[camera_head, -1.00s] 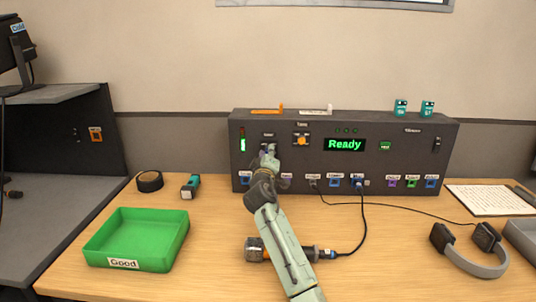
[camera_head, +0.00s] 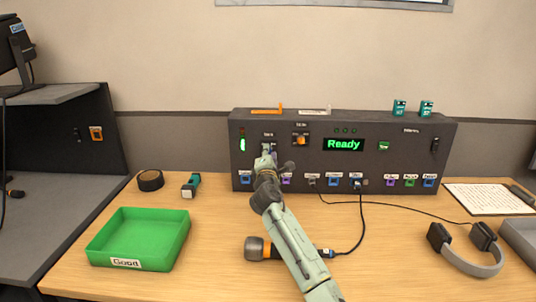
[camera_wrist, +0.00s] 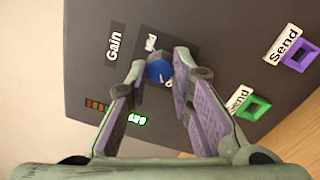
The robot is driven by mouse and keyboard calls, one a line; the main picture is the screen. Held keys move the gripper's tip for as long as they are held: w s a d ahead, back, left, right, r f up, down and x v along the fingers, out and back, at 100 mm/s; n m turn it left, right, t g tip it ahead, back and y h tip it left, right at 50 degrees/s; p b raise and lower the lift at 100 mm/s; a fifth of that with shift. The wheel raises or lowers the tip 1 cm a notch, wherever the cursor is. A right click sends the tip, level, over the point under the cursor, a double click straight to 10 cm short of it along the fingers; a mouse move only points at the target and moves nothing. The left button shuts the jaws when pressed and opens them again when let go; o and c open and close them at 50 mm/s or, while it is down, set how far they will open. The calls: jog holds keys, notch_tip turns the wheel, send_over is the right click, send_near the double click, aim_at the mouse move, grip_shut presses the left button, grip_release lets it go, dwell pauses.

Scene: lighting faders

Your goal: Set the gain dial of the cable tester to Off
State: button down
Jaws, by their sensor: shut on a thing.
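The cable tester (camera_head: 312,165) is a dark grey box at the back of the desk, with a lit "Ready" display. Its gain dial (camera_wrist: 160,71) is a blue round knob, seen in the wrist view beside a "Gain" label and a "Mid" label. Another label by the knob is partly hidden by a finger. My gripper (camera_wrist: 160,76) has its two fingertips on either side of the blue knob, shut on it. In the head view my gripper (camera_head: 266,158) covers the dial at the tester's left part. I cannot tell which mark the dial points at.
A second dial with an orange knob (camera_head: 301,140) is just right of my gripper. Labelled ports line the tester's lower edge, and a black cable (camera_head: 362,215) runs from one. A green tray (camera_head: 140,240) stands front left. Headphones (camera_head: 470,262) lie at the right.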

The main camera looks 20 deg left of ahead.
jog(key=shift+n, duration=1.1)
jog(key=c, duration=1.4)
grip_release()
jog(key=shift+s, duration=0.1)
jog(key=v, duration=1.1)
jog(key=shift+s+d, duration=0.2)
jog(key=shift+s, duration=0.2)
